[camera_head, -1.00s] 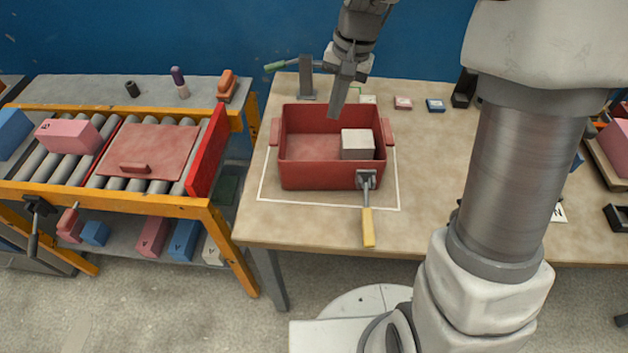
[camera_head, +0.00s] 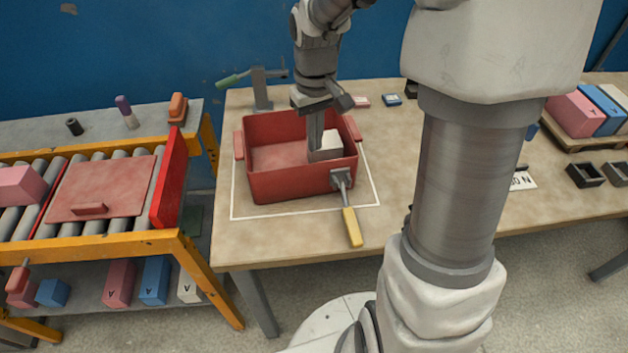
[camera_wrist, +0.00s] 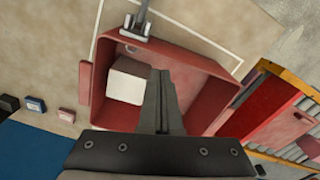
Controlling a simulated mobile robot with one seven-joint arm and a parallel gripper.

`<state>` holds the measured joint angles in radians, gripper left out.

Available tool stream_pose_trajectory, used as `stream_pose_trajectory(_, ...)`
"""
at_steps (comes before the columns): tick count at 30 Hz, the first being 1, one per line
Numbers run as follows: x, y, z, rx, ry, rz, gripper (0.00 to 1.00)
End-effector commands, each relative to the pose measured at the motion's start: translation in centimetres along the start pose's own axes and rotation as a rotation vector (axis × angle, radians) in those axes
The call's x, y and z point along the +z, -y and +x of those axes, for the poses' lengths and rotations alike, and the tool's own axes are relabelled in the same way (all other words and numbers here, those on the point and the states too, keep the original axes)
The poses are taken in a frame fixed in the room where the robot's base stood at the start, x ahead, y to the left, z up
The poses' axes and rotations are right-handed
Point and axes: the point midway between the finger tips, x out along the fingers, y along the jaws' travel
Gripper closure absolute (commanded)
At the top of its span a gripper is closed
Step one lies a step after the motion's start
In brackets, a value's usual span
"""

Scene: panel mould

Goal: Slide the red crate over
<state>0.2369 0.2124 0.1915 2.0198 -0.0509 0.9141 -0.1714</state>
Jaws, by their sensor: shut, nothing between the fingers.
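The red crate (camera_head: 290,187) stands on the workbench inside a white outlined rectangle (camera_head: 300,214). It has red side handles and a front clamp with a yellow handle (camera_head: 352,227). A pale grey block (camera_head: 330,145) lies inside the crate at its right. My gripper (camera_head: 316,148) is shut and empty, pointing down into the crate beside the block; I cannot tell if it touches the block. In the wrist view my gripper (camera_wrist: 163,85) reaches over the crate (camera_wrist: 195,75) with the block (camera_wrist: 127,82) beside the fingers.
A roller conveyor (camera_head: 95,238) with a red end plate (camera_head: 170,178) stands left of the bench, across a gap. A green-handled toggle clamp (camera_head: 262,90) stands behind the crate. The bench right of the outline is partly hidden by my arm.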

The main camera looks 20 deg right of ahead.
Motion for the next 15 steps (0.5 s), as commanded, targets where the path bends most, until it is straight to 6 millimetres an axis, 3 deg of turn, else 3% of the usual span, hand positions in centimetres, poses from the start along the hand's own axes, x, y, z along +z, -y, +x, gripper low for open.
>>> stream_pose_trajectory(1,0.1,0.0,1.5,-0.002,0.005,0.000,1.00)
stream_pose_trajectory(6,0.1,0.0,5.3,-0.002,0.004,0.001,1.00)
stream_pose_trajectory(15,0.0,0.0,10.8,-0.001,0.002,0.001,1.00)
